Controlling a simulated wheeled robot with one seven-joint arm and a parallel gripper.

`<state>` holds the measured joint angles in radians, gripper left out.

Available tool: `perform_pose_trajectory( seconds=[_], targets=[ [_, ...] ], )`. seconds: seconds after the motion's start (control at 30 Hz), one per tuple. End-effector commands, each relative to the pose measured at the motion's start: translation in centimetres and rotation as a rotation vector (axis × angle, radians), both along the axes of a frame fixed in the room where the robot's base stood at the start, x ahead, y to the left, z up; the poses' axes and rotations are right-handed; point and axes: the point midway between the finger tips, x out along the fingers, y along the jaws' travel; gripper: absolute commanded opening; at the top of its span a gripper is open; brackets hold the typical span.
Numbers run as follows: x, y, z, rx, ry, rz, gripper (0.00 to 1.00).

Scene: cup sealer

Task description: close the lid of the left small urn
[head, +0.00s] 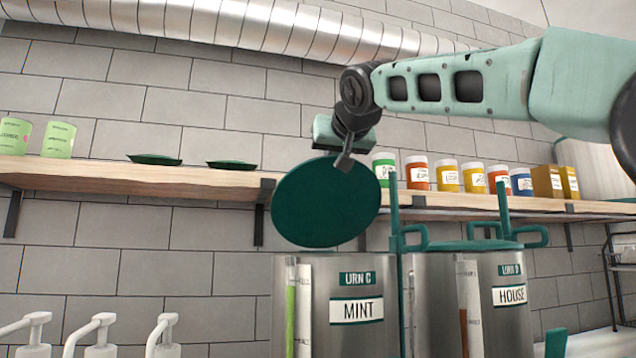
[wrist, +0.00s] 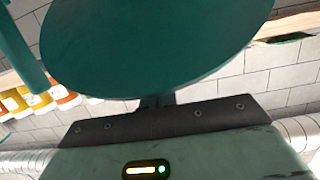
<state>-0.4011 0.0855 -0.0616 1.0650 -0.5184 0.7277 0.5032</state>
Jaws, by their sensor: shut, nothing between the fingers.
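The left small urn (head: 335,300) is a steel cylinder labelled URN C, MINT, in the head view. Its round dark green lid (head: 325,205) stands open, tilted steeply up above the urn. The lid also fills much of the wrist view (wrist: 150,40). My gripper (head: 345,162) is shut and empty at the lid's upper right edge, its fingers overlapping the lid in the head view. In the wrist view the shut fingers (wrist: 156,102) reach up to the lid's edge. I cannot tell whether they touch it.
The urn labelled URN D, HOUSE (head: 490,310) stands close on the right, its lid (head: 465,246) down. Green posts and handles rise between the urns. A wooden shelf (head: 110,173) with jars runs behind. White pump dispensers (head: 95,335) stand at lower left.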

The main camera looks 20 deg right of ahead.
Motion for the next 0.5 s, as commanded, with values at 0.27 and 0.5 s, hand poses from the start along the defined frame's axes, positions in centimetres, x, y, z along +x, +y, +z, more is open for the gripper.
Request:
perform_pose_trajectory(
  seconds=[0.27,0.5],
  targets=[
    [-2.2,0.1,-2.9,0.0,-0.126,0.001,0.0],
    [-3.9,0.0,-4.5,0.001,-0.234,0.002,0.0]
  ],
)
